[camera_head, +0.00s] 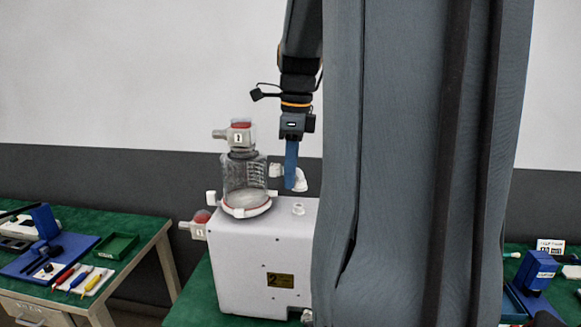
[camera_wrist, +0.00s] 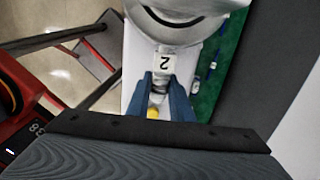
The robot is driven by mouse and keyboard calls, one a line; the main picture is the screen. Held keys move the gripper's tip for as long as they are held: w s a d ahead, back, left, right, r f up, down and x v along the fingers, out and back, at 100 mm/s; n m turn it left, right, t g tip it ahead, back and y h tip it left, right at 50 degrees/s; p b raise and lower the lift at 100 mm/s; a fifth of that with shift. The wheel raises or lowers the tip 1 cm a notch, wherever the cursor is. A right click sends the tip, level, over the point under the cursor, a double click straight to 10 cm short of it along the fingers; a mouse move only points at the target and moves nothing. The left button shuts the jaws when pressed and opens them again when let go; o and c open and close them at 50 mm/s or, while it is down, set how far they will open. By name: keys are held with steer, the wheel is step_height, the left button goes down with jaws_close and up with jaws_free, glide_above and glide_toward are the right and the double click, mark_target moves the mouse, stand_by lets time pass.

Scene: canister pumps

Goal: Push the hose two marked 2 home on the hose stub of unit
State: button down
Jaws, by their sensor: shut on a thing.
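The unit (camera_head: 262,255) is a white box with a yellow label on the green bench. A clear canister (camera_head: 245,175) stands on its top. My gripper (camera_head: 291,186) points down, right of the canister. In the wrist view its blue fingers (camera_wrist: 161,80) are shut on a short grey ribbed part of the hose two (camera_wrist: 165,63), whose white end carries the mark 2 and lies close to the canister's round rim. In the head view a white elbow (camera_head: 300,181) shows beside the fingertips, above a short white stub (camera_head: 298,208) on the unit's top. Whether hose end and stub touch is unclear.
A red-topped fitting (camera_head: 240,137) sits on the canister, and another marked 1 (camera_head: 198,229) is at the unit's left side. My own arm column hides the unit's right side.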

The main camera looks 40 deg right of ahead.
steer(key=shift+f+b, duration=0.6)
steer(key=shift+f, duration=1.45)
steer(key=shift+p, duration=0.6)
steer(key=shift+f, duration=1.05)
stand_by(0.6)
steer(key=c, duration=1.5)
jaws_free()
steer(key=r+b, duration=0.1)
steer(key=r, duration=0.3)
steer(key=r+b, duration=0.1)
steer(key=r, duration=0.2)
steer(key=shift+s+d+r, duration=0.2)
steer(key=shift+r, duration=0.2)
